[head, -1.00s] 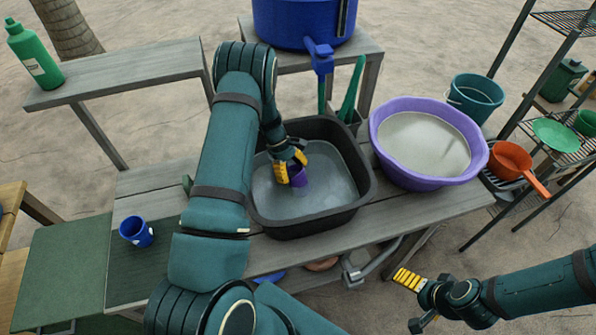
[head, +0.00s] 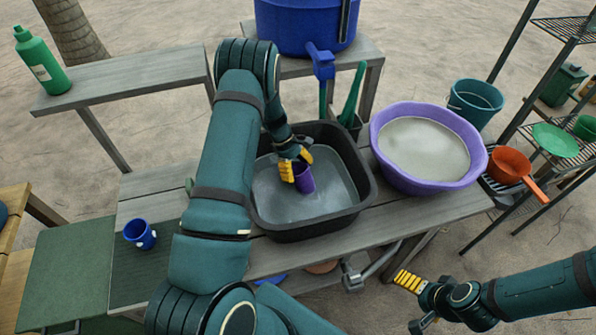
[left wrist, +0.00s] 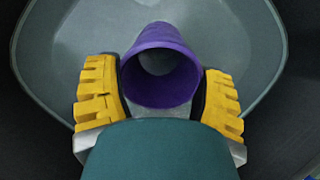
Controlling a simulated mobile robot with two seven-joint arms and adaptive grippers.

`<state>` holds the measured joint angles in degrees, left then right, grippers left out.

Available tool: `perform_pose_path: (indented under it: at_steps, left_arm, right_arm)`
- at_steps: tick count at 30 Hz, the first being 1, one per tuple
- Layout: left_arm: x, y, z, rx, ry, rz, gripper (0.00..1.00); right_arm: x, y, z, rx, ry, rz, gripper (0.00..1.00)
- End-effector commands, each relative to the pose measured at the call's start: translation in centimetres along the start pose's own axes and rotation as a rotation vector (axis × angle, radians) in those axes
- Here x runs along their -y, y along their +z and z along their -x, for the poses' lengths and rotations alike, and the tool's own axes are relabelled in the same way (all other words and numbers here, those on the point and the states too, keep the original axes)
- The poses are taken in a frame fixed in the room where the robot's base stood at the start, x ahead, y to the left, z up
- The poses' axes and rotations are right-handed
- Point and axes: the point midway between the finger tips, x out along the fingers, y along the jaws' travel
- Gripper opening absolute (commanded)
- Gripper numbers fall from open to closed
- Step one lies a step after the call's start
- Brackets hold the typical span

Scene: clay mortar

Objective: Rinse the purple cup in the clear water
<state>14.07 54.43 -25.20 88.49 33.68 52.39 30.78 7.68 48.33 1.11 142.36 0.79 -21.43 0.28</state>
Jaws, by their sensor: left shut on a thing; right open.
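The purple cup (head: 305,180) is in my left gripper (head: 296,166), inside the dark basin (head: 364,190). In the left wrist view, the yellow fingers (left wrist: 160,88) are shut on both sides of the cup (left wrist: 160,52), whose open mouth faces the camera. The dark basin holds greyish, see-through water (head: 275,200). The cup is at or just above the water; I cannot tell whether its bottom touches. My right gripper (head: 413,302) is open and empty at the lower right, in front of the bench.
A purple tub (head: 480,168) of cloudy, pale liquid stands right of the basin. A blue cup (head: 140,234) with white spots stands on the bench at left. A blue barrel (head: 295,25) with a tap (head: 321,62) is behind the basin. An orange pan (head: 510,166) is at right.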

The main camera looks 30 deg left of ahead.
Motion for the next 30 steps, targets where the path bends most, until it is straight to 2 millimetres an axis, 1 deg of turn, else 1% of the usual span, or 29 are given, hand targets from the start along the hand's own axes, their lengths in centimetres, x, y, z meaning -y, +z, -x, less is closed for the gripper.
perform_pose_path:
  at_steps: [1,3,30]
  left_arm:
    - [0.0,0.4,0.7,0.0,0.0,0.0,0.35]
    - [0.0,0.7,1.2,0.0,0.0,0.0,0.35]
    - [0.1,4.5,8.3,-0.001,0.0,-0.001,0.35]
  right_arm:
    - [0.2,-0.1,0.6,0.0,-0.001,0.0,0.97]
    - [0.3,-0.1,1.0,0.0,-0.002,0.0,0.97]
    - [2.1,-0.8,6.5,0.001,-0.012,0.0,0.97]
